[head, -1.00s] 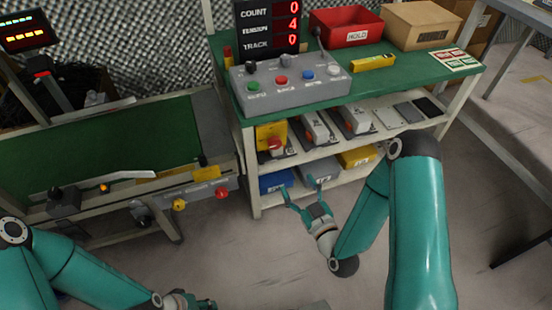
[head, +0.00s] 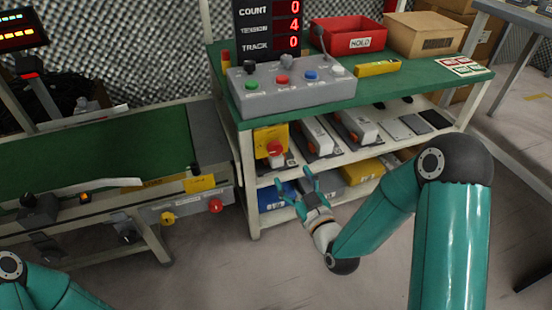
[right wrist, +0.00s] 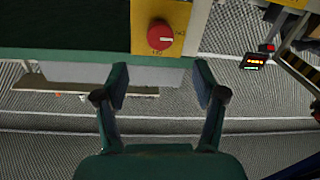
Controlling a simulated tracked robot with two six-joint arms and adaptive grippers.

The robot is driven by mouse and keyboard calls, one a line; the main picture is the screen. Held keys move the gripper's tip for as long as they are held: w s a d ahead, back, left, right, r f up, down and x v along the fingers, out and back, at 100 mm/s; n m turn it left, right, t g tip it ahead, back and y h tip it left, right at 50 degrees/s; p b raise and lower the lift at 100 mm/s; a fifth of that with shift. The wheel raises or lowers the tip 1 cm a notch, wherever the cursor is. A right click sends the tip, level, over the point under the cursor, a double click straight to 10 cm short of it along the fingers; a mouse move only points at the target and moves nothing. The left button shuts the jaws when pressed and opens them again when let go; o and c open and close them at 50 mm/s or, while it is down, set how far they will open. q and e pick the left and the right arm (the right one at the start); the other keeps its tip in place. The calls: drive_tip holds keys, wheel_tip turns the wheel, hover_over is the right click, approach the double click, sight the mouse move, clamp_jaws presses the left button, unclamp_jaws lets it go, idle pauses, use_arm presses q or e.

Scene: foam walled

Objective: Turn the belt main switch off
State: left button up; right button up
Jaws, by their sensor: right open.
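The belt main switch is a red rotary knob (head: 274,148) on a yellow plate (head: 266,134), at the left end of the upper shelf under the green-topped bench. In the right wrist view the red knob (right wrist: 160,36) is seen face on, with a small pale mark; the lettering on the plate is too small to read. My right gripper (head: 295,182) is open and empty, in front of the shelves and lower than the knob. In the right wrist view its fingers (right wrist: 161,82) stand apart, with the knob beyond and between them, untouched. My left gripper is out of view.
A grey button box (head: 290,92), a display (head: 268,25), a red bin (head: 347,38) and a cardboard box (head: 424,36) stand on the bench (head: 400,80). Grey units and a blue bin (head: 273,195) fill the shelves. A green conveyor (head: 100,155) stands left. The floor in front is clear.

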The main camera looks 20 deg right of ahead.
sight(276, 152)
drive_tip(key=w, duration=0.4)
drive_tip(key=w+b, duration=0.1)
drive_tip(key=w, duration=0.2)
drive_tip(key=w+a, duration=0.1)
drive_tip(key=w, duration=0.3)
drive_tip(key=shift+w+r+b, duration=0.1)
drive_tip(key=shift+w+b, duration=0.2)
drive_tip(key=shift+c, duration=0.2)
drive_tip(key=c, duration=1.1)
